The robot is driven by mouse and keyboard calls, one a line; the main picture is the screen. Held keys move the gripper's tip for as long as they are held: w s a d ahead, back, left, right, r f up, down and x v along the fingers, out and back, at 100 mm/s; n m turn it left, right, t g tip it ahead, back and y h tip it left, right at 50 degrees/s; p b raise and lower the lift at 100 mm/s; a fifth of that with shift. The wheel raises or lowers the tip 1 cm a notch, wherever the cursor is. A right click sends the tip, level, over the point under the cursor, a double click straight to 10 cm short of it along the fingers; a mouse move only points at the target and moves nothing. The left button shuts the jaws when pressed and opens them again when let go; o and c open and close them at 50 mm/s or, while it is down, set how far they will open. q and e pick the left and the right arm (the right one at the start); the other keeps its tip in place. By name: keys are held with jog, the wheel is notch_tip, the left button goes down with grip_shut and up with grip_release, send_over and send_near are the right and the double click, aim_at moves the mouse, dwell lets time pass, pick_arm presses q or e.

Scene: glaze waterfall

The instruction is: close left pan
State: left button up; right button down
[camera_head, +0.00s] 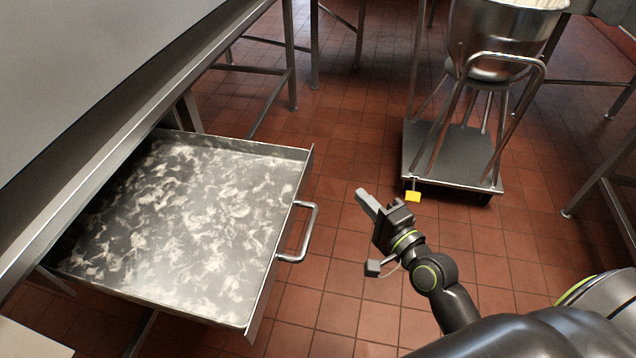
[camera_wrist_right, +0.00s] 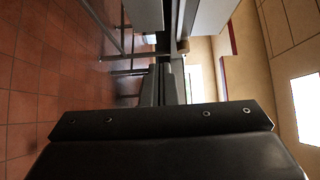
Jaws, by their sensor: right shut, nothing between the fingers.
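The left pan (camera_head: 180,215) is a shallow metal drawer with white streaks on its floor. In the head view it stands pulled out from under the steel table at the left. Its bar handle (camera_head: 308,232) is on its right-hand front wall. My right gripper (camera_head: 364,197) is to the right of the handle, apart from it, shut and empty. In the right wrist view the dark gripper body (camera_wrist_right: 165,140) fills the lower part, and the pan cannot be made out there. My left gripper is not in view.
The steel table (camera_head: 110,65) stretches along the upper left. Tiled floor (camera_head: 345,150) is clear between pan and cart.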

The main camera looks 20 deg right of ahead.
send_near(310, 157)
jog(key=w+d, duration=0.2)
jog(key=w, duration=0.2)
jog(key=shift+w+a, duration=0.25)
jog(key=shift+a, duration=0.25)
jog(key=shift+w+a, duration=0.25)
jog(key=shift+a, duration=0.25)
jog(key=shift+w+a, duration=0.3)
jog(key=shift+a, duration=0.15)
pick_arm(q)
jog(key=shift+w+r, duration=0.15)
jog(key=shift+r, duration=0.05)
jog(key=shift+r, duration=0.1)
pick_arm(e)
jog(key=shift+w+a, duration=0.1)
jog(key=shift+w, duration=0.05)
